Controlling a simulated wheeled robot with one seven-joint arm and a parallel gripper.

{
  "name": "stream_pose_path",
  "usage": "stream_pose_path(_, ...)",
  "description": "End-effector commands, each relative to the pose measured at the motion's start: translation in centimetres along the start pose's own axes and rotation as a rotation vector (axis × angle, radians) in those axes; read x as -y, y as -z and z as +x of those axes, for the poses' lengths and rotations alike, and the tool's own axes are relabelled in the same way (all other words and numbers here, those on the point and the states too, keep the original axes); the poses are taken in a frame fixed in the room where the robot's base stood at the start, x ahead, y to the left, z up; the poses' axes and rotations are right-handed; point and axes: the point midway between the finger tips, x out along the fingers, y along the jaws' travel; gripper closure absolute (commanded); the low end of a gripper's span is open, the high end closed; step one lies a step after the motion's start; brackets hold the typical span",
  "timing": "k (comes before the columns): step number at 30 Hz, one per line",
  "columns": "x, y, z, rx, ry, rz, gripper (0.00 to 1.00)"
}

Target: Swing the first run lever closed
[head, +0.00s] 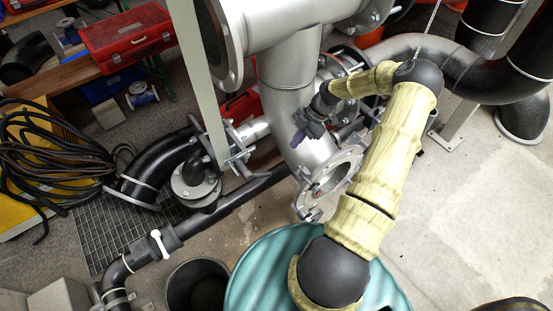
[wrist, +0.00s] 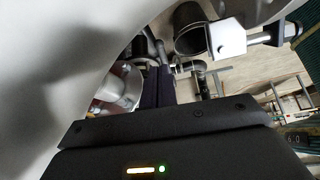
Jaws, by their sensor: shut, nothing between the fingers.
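A white lever (head: 160,245) sits on a dark valve body (head: 168,239) in the thin black pipe run at lower left in the head view. Its handle lies roughly across the pipe. My gripper (head: 299,141) is beside the large grey vertical pipe, well to the right of and above that lever in the picture. Its dark purple fingers also show in the wrist view (wrist: 157,84); they are together and hold nothing. I cannot clearly pick out the lever in the wrist view.
The grey pipe (head: 289,75) and its open lower flange (head: 333,180) are close to my gripper. A pale upright post (head: 197,70) stands left of it. A black bucket (head: 197,287) and a teal drum top (head: 262,270) are in front. Bare floor lies at right.

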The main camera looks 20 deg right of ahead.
Motion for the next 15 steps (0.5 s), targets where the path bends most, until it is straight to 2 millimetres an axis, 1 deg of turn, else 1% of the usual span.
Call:
stream_pose_path(8,0.4,0.6,-0.1,-0.025,-0.022,0.346,1.00)
stream_pose_path(15,0.8,1.5,-0.2,-0.062,-0.035,0.726,1.00)
